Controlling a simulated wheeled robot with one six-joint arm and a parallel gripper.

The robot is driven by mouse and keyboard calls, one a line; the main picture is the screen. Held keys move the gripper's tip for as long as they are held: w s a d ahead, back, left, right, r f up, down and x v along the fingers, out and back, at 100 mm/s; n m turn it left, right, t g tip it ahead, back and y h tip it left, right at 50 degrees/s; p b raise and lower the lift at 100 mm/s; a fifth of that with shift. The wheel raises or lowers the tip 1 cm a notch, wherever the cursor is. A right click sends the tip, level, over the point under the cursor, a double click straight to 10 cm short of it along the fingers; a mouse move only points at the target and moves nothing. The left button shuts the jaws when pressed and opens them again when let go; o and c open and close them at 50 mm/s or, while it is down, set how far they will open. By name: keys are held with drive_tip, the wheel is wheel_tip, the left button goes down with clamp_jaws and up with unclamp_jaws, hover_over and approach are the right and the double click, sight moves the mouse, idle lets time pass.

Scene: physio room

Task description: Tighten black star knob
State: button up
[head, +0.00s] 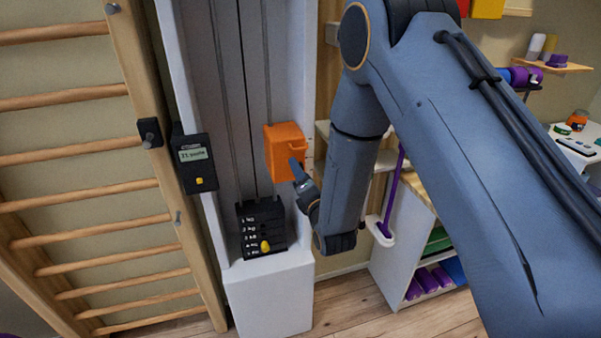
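No black star knob can be clearly made out. An orange block (285,140) with a small handle-like ledge sits on the front of the white column machine (270,290). My gripper (293,163) is at the lower right of the orange block, its fingers pointing up and left at it. I cannot tell whether it touches the block. Only a narrow side of the fingers shows, so their opening and anything between them are unclear. A small black fitting (150,132) with a round centre is on the wooden post, left of the machine; I cannot tell if it is a knob.
A black display unit (194,163) is on the column's left side. A black weight stack (262,228) with a yellow pin (265,246) stands below the block. Wooden wall bars (80,158) are at left. A white shelf unit (400,255) stands behind my arm, with bare floor before it.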

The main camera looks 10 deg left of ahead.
drive_tip(key=c, duration=1.1)
drive_tip(key=shift+o, duration=0.3)
